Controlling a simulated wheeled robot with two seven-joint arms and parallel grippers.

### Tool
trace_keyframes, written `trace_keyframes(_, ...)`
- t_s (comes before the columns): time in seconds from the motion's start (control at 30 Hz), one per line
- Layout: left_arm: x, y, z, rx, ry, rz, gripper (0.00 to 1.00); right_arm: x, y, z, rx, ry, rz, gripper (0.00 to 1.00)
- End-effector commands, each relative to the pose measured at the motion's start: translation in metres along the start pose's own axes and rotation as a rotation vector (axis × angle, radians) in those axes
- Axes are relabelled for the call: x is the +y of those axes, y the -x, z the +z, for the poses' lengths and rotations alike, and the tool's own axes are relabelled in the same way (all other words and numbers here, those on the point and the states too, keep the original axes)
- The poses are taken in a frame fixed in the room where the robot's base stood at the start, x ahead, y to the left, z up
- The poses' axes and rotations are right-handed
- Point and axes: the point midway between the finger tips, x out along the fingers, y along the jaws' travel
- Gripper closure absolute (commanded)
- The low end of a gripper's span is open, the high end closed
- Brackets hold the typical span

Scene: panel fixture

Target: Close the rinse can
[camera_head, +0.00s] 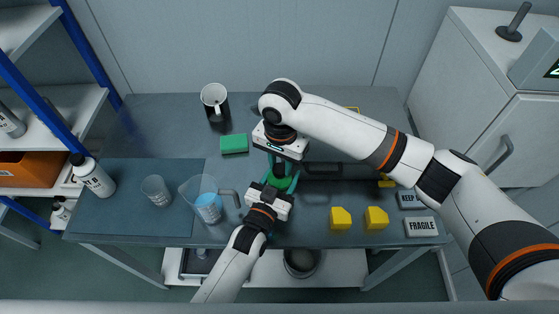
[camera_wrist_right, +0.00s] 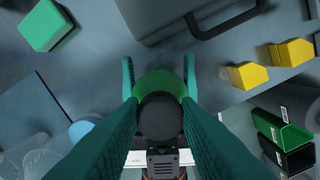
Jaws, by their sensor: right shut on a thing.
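The green rinse can (camera_head: 281,184) stands on the table in the middle of the head view, mostly hidden by my grippers. In the right wrist view its green body (camera_wrist_right: 160,83) shows behind a round black lid (camera_wrist_right: 158,117). My right gripper (camera_head: 283,170) comes from above, its teal fingers shut on the black lid over the can. My left gripper (camera_head: 279,181) comes from the front, its fingers on both sides of the green body and seemingly shut on it. Whether the lid is fully seated cannot be told.
A dark case (camera_head: 325,190) lies right of the can, with yellow blocks (camera_head: 341,218) in front. A beaker (camera_head: 203,199) and glass (camera_head: 155,190) stand left, near a white bottle (camera_head: 92,175).

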Motion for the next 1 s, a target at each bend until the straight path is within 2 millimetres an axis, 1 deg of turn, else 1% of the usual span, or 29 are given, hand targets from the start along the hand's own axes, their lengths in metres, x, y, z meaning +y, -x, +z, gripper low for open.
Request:
trace_keyframes(0.03, -0.0002, 0.0000, 0.0001, 0.000, 0.000, 0.000, 1.00, 0.0003, -0.0012, -0.0030, 0.009, -0.133, 0.002, 0.91)
trace_keyframes(0.17, -0.0003, 0.0000, 0.0001, 0.000, 0.000, 0.000, 1.00, -0.0007, -0.0014, -0.0037, 0.010, -0.510, 0.001, 0.91)
trace_keyframes(0.3, -0.0003, 0.0000, 0.0001, 0.000, 0.000, -0.001, 1.00, -0.0015, -0.0015, -0.0054, 0.012, -0.936, -0.001, 0.91)
trace_keyframes(0.4, -0.0004, 0.0000, 0.0002, 0.000, 0.000, -0.001, 1.00, -0.0028, -0.0009, -0.0050, 0.009, -1.194, -0.003, 0.91)
trace_keyframes(0.5, -0.0004, 0.0000, 0.0001, 0.000, 0.000, -0.001, 1.00, -0.0035, -0.0006, -0.0039, 0.004, -1.345, -0.002, 0.91)
trace_keyframes(0.63, -0.0005, 0.0000, 0.0001, 0.000, 0.000, -0.001, 1.00, -0.0039, -0.0005, -0.0037, 0.001, -1.428, -0.002, 0.91)
trace_keyframes(0.9, -0.0006, 0.0000, 0.0001, 0.000, 0.000, -0.001, 1.00, -0.0037, -0.0003, -0.0033, 0.000, -1.432, 0.000, 0.91)
trace_keyframes(0.93, -0.0006, 0.0000, 0.0001, 0.000, 0.000, -0.001, 1.00, -0.0037, -0.0003, -0.0033, 0.000, -1.432, 0.000, 0.66)
trace_keyframes(1.0, -0.0006, 0.0000, 0.0001, 0.000, 0.000, -0.001, 1.00, -0.0037, -0.0003, -0.0033, 0.000, -1.431, 0.000, 0.54)
